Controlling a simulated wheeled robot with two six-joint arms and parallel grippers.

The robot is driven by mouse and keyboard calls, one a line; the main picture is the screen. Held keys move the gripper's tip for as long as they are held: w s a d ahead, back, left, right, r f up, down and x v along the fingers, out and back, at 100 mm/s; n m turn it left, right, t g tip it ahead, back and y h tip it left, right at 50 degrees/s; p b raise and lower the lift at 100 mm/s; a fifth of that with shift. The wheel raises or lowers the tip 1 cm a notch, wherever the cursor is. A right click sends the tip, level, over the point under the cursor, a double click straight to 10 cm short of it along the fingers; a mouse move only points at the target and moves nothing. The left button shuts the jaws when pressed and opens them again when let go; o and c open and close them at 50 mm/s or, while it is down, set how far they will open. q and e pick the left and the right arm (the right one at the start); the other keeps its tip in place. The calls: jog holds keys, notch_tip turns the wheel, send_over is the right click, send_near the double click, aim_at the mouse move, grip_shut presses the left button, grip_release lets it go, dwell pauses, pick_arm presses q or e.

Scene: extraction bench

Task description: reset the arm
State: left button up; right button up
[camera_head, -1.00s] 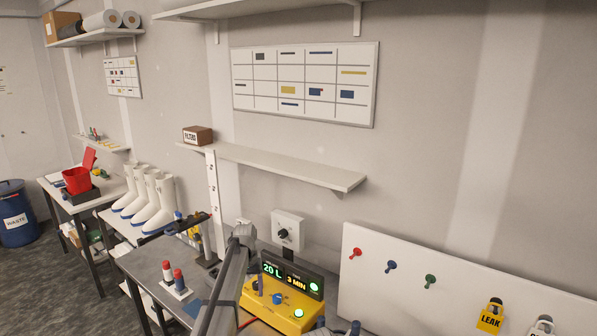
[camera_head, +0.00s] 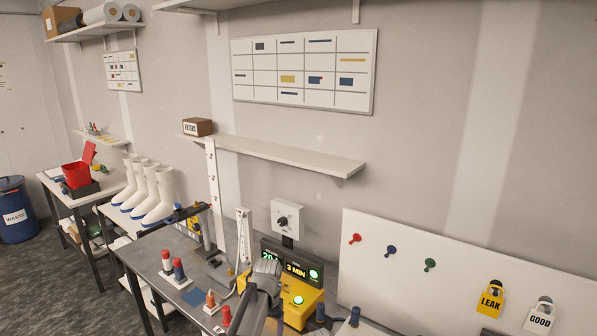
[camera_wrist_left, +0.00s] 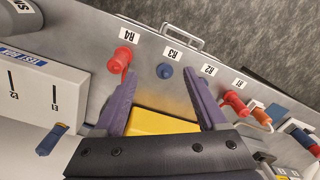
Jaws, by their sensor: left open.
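My left gripper (camera_wrist_left: 161,85) shows in the left wrist view with its two purple fingers spread apart. Nothing is held between them; a yellow surface (camera_wrist_left: 158,123) shows beyond. Near the fingers, a red peg (camera_wrist_left: 121,60) stands by the R4 label and a blue peg (camera_wrist_left: 164,71) by R3. My left arm (camera_head: 262,292) rises from the bottom of the head view, in front of the yellow control box (camera_head: 300,303), and hides part of its display. I cannot make out the left gripper's fingers in the head view. My right gripper is not in view.
The bench holds a white upright scale (camera_head: 244,236) and a rack with a red-topped peg (camera_head: 178,268). A white board (camera_head: 450,275) with hanging tags stands right. A shelf (camera_head: 280,157) runs above.

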pick_arm(q)
jog(key=s+d+f+m+b, duration=0.1)
jog(key=s+f+b, duration=0.1)
jog(key=s, duration=0.9)
jog(key=s+d+f+m+b, duration=0.1)
jog(key=s+d+f+b, duration=0.1)
jog(key=s, duration=0.9)
jog(key=shift+s+f+y+b, duration=0.3)
jog(key=shift+s+f+b, duration=0.15)
jog(key=shift+f, duration=0.4)
jog(key=shift+a, duration=0.1)
